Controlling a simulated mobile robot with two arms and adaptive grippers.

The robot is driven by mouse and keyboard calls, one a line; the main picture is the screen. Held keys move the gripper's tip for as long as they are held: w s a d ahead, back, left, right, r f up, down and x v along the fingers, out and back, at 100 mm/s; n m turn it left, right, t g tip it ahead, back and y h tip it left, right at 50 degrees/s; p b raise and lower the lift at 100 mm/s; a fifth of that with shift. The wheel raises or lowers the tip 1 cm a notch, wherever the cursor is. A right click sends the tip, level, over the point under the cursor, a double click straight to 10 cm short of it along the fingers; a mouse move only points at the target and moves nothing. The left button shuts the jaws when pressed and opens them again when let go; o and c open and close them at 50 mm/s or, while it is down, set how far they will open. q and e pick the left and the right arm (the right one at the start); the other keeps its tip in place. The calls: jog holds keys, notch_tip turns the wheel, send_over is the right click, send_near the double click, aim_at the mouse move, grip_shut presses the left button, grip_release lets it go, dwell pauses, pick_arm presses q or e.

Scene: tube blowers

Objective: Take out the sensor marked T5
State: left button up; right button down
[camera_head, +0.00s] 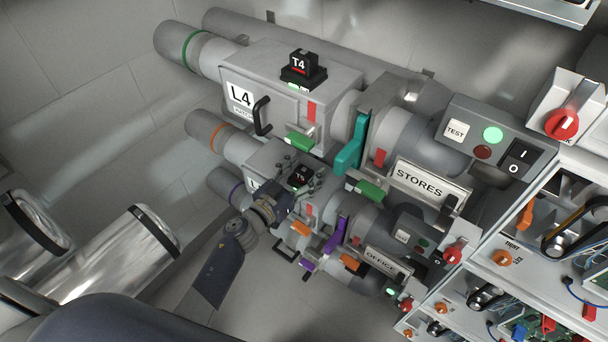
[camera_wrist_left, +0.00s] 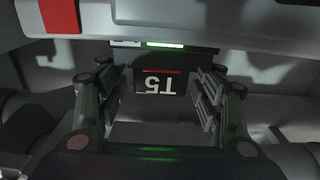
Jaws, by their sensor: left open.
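The sensor marked T5 (camera_wrist_left: 157,84) is a black block with a red stripe and white lettering, upside down in the left wrist view. It sits on a dark base with a lit green strip (camera_wrist_left: 165,45). My left gripper (camera_wrist_left: 165,88) is open, with one finger on each side of the sensor and a visible gap on both sides. In the head view the left gripper (camera_head: 303,177) is over the middle unit, and the sensor (camera_head: 302,179) shows small and dark between its fingers. My right gripper is not in view.
A similar sensor marked T4 (camera_head: 299,63) stands on the larger L4 box (camera_head: 330,75). A teal lever (camera_head: 353,148), a STORES sign (camera_head: 419,183) and a control panel with a red knob (camera_head: 562,124) are to the right. Pipes run close around the arm.

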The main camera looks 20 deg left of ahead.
pick_arm(q)
jog(key=c, duration=1.2)
jog(key=shift+o, duration=0.2)
jog(key=shift+r, duration=0.1)
